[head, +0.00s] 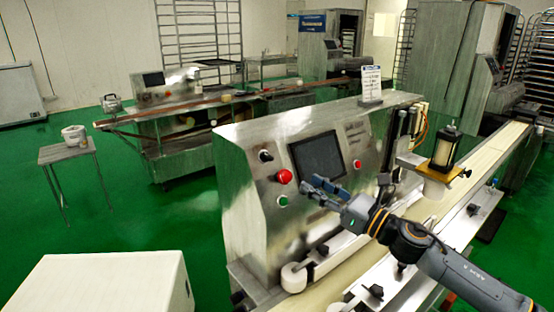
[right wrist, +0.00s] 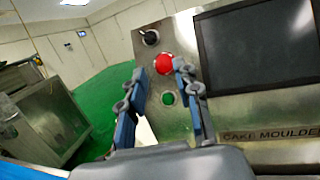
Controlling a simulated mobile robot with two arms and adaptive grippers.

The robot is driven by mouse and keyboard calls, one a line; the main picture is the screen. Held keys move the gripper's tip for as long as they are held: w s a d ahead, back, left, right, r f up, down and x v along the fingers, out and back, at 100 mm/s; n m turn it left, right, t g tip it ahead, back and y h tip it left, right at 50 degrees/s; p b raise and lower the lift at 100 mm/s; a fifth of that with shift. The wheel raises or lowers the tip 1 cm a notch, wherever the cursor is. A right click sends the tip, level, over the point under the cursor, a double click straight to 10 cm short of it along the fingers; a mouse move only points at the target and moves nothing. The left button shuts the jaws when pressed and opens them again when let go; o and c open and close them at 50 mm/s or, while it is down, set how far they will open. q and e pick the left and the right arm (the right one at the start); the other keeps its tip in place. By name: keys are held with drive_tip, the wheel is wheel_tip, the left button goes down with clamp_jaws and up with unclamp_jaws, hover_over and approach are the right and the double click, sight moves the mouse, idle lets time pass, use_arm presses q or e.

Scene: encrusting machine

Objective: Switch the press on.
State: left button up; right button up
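The press (head: 245,190) is a steel machine with a slanted control panel. The panel carries a black rotary knob (head: 265,155), a red button (head: 284,176), a green button (head: 282,201) and a dark screen (head: 318,155). My right gripper (head: 308,187) is in front of the panel, just right of the red and green buttons. Its fingers are apart with nothing between them. In the right wrist view the red button (right wrist: 163,64) shows between the fingertips, the green button (right wrist: 168,98) below it, and the knob (right wrist: 150,38) above. My left gripper is not in view.
A second red button (head: 357,164) is right of the screen. A conveyor belt (head: 433,205) runs along the press's front, below my right arm. A white box (head: 105,283) stands at the front left. Green floor (head: 120,215) is open at the left.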

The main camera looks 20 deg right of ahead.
wheel_tip(320, 180, up, 4)
drive_tip(key=s+d+n+g+y, duration=0.1)
drive_tip(key=d+n+g+y, duration=0.2)
drive_tip(key=n, duration=0.8)
drive_tip(key=g+h+p, duration=0.1)
drive_tip(key=p, duration=0.6)
approach(271, 157)
drive_tip(key=x, duration=0.7)
drive_tip(key=shift+w+r, duration=0.1)
drive_tip(key=shift+r, duration=0.05)
drive_tip(key=shift+w+a+p, duration=0.35)
drive_tip(key=shift+w+a, duration=0.1)
drive_tip(key=shift+a, duration=0.05)
clamp_jaws()
